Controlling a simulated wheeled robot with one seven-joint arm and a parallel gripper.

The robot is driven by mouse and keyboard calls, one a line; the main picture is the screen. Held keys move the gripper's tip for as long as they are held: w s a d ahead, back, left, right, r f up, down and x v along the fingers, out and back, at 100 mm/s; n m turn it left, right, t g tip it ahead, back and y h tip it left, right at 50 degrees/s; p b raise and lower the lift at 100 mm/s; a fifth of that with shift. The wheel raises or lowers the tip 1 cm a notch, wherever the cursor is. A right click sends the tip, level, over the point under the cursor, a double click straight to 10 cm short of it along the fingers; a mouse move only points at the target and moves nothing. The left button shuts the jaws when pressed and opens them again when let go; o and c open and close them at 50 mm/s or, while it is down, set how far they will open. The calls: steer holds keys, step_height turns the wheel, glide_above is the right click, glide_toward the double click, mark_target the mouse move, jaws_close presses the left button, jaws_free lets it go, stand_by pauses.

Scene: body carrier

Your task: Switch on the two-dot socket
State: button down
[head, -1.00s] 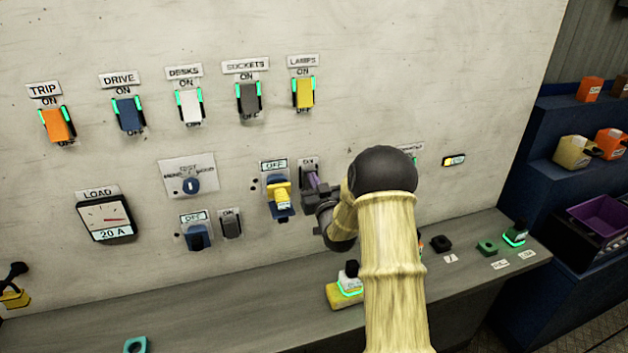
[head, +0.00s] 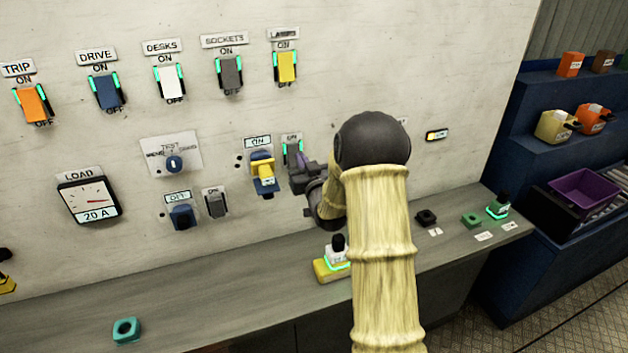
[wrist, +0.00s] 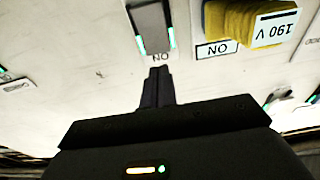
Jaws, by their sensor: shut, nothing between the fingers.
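The two-dot socket (head: 263,187) is blue, with two dark dots at its left and a yellow plug (head: 266,172) in it. The small display above it (head: 258,142) reads ON. Its grey rocker switch (head: 292,152) stands just to its right, with green lit edges. The switch also shows in the upside-down wrist view (wrist: 152,28), beside the yellow plug marked 190 V (wrist: 262,24). My gripper (wrist: 158,73) is shut and empty, its fingertips close to the ON end of the switch; I cannot tell whether they touch. In the head view my arm hides part of this area.
A one-dot socket (head: 182,216) reading OFF and its grey switch (head: 215,203) sit lower left. Several breakers line the wall above, near a load meter (head: 89,199) marked 20 A. A ledge (head: 220,285) below carries a yellow block (head: 326,271) and small items.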

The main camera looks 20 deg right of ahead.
steer(key=s+r+b, duration=0.1)
steer(key=s+b, duration=0.2)
steer(key=s, duration=0.6)
steer(key=shift+s+a+r, duration=0.2)
steer(key=shift+r, duration=0.05)
steer(key=s+a+f+g, duration=0.6)
steer(key=s+f+g, duration=0.2)
steer(key=f, duration=0.1)
steer(key=s+a+f+g, duration=0.2)
steer(key=s+g, duration=0.2)
steer(key=s, duration=0.4)
steer(key=s+a+f+g, duration=0.2)
steer(key=s+a+g, duration=0.1)
steer(key=s, duration=0.5)
steer(key=shift+s+a+f+g+y, duration=0.25)
steer(key=shift+g+y, duration=0.05)
steer(key=shift+g, duration=0.5)
